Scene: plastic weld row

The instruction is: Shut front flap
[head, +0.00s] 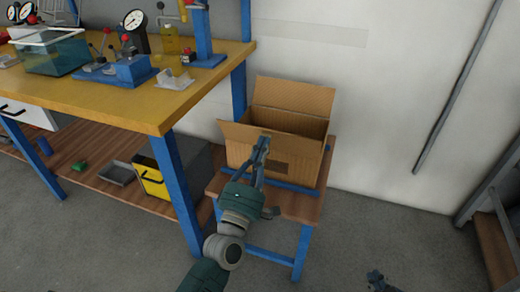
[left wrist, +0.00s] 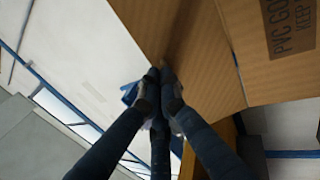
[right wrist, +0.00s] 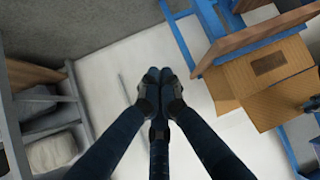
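A cardboard box (head: 244,158) sits on a small table. Its back flap (head: 292,95) stands up and its top is open. My right gripper (head: 377,280) is low at the bottom right, away from the box. Its fingertips are together and empty in the right wrist view (right wrist: 158,76).
The small table (head: 300,207) has a wooden top and blue legs. A yellow workbench (head: 150,112) with gauges and fixtures stands left of the box, with a yellow-fronted bin (head: 152,184) on its lower shelf. A white wall is behind.

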